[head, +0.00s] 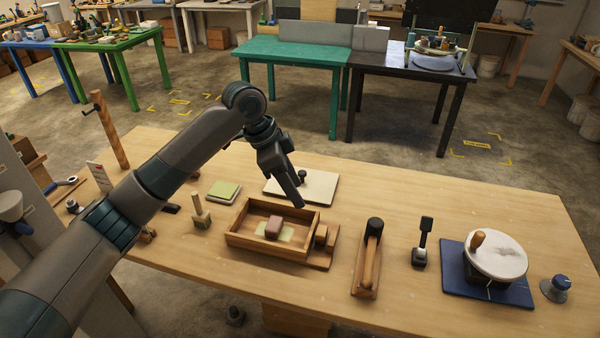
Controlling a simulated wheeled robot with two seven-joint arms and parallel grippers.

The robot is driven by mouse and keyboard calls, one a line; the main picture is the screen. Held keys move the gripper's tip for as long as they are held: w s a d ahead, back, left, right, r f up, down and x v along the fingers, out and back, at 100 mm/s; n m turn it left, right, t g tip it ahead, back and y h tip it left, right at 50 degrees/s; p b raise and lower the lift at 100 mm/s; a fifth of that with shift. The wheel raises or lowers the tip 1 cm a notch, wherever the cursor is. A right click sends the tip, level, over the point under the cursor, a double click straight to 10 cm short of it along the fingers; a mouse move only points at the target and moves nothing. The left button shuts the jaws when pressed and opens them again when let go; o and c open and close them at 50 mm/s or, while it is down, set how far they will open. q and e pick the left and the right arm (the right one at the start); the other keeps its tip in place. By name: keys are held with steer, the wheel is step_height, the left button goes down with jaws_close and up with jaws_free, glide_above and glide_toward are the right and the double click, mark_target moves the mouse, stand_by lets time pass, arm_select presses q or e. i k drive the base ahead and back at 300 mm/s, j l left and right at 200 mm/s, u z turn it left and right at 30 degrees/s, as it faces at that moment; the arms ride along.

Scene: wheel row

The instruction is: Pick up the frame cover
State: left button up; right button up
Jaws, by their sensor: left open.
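A flat cream board with a small dark knob, which looks like the frame cover (322,186), lies on the wooden table behind an open wooden frame (245,238). My left arm comes in from the left, and my left gripper (299,205) points down over the board's front area, beside the knob in the picture. It holds nothing that I can see; its height above the board is hard to tell. Part of the board is hidden behind the gripper. The frame holds a reddish-brown block (274,226) on a pale green piece. My right gripper is out of view.
Right of the frame stand a wooden tool with a black top (371,262), a black-handled tool (422,243) and a round pale wheel (495,256) on a blue mat. The table's right rear is clear.

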mark_target(316, 186)
steer(key=i+j, duration=0.1)
steer(key=i, duration=0.3)
steer(key=i+j, duration=0.15)
steer(key=i, duration=0.25)
steer(key=i+j, duration=0.1)
steer(key=i, duration=0.3)
